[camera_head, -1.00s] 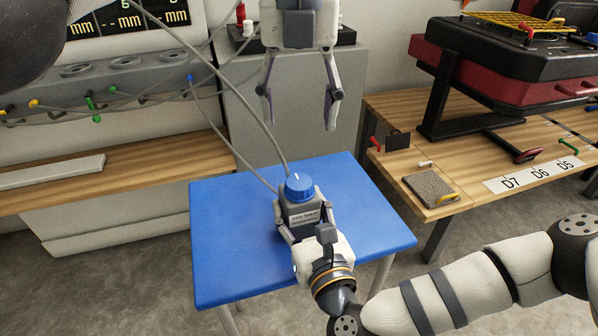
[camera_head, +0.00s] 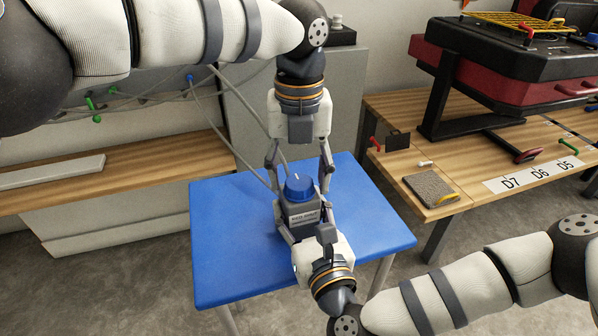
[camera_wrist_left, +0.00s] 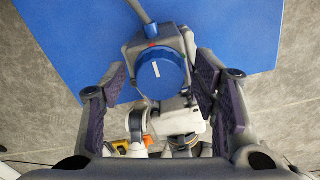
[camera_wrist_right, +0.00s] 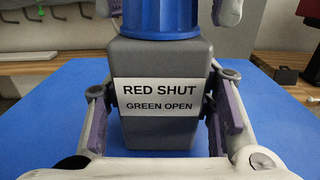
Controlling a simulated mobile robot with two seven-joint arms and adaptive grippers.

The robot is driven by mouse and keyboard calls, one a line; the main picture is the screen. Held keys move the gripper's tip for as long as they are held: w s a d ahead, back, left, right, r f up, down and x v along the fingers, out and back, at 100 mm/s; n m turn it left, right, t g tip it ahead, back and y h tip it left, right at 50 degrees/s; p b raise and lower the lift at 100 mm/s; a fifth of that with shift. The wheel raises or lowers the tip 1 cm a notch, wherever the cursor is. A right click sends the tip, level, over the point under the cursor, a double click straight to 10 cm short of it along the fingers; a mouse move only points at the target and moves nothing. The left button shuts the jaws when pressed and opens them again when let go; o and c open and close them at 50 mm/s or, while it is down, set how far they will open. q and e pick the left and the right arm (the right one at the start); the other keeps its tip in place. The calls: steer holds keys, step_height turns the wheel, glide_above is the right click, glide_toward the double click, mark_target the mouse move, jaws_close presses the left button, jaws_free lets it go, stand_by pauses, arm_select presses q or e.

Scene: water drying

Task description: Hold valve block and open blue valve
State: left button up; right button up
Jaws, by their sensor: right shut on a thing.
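The grey valve block (camera_head: 298,213) stands upright on the blue table (camera_head: 225,250), with the round blue valve (camera_head: 299,187) on top. In the left wrist view the valve (camera_wrist_left: 161,82) has a white mark and a small red spot shows beside it. My right gripper (camera_head: 303,222) is shut on the block's sides; the right wrist view shows the block (camera_wrist_right: 165,125) between its fingers, with a label reading "RED SHUT GREEN OPEN". My left gripper (camera_head: 299,178) points down over the valve. Its open fingers stand either side of the valve with gaps.
Grey hoses (camera_head: 205,115) run from the wall unit at left to the block. A wooden bench (camera_head: 130,165) is at left. Another bench (camera_head: 390,105) at right carries a red and black case (camera_head: 500,75) and a sponge-like pad (camera_head: 428,189). The table around the block is clear.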

arm_select(q)
steer(key=c, duration=0.8)
steer(key=shift+c, duration=0.2)
steer(key=m, duration=0.6)
steer(key=shift+d+m, duration=0.1)
steer(key=shift+m, duration=0.3)
steer(key=m, duration=0.3)
steer(key=shift+s+d, duration=0.1)
steer(key=shift+m, duration=2)
